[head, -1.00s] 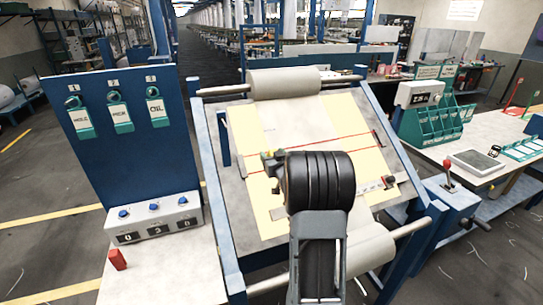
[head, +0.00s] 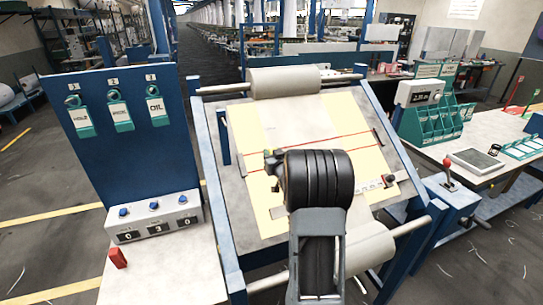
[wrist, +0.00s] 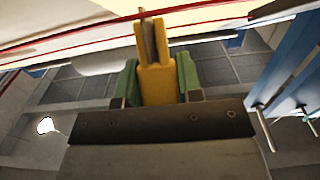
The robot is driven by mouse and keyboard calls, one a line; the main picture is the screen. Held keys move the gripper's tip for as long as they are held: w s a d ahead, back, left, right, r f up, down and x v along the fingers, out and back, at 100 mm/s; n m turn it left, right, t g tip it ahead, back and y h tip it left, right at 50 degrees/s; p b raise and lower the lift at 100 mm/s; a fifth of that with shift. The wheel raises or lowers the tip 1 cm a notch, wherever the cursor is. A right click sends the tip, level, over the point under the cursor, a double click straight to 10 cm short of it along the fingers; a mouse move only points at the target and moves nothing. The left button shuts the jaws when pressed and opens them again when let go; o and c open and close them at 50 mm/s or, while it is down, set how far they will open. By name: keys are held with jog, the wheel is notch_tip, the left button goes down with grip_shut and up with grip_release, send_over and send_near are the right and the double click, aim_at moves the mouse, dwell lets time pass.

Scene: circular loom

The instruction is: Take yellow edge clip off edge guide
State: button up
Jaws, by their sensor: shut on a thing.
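The yellow edge clip (wrist: 158,85) shows in the middle of the wrist view, with its forked end pointing up. My gripper (wrist: 158,76) is shut on it, with one green finger on each side. A thin brownish strip (wrist: 148,38), perhaps the edge guide, stands in the slot between the prongs. I cannot tell whether the clip still grips it. In the head view my gripper (head: 272,160) is at the left part of the sloped board, mostly behind my black wrist. The clip cannot be made out there.
The sloped board (head: 232,185) carries cream sheets and red lines between an upper roller (head: 284,82) and a lower roller (head: 368,248). A button box (head: 153,217) and red block (head: 117,258) are at left. A red-knobbed lever box (head: 452,190) stands at right.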

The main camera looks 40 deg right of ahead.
aim_at(275, 148)
jog(key=shift+c, duration=0.3)
jog(key=shift+r, duration=0.1)
jog(key=shift+s+r, duration=0.3)
jog(key=shift+r, duration=0.05)
jog(key=shift+s+a+r, duration=0.1)
jog(key=shift+r, duration=0.05)
jog(key=shift+s+a+r+p, duration=0.15)
jog(key=shift+s+r+p, duration=0.15)
jog(key=shift+s+r, duration=0.35)
jog(key=shift+s+a+r+p, duration=0.1)
jog(key=shift+s+r+p, duration=0.2)
jog(key=shift+r, duration=0.5)
jog(key=shift+s, duration=0.1)
jog(key=shift+a, duration=0.1)
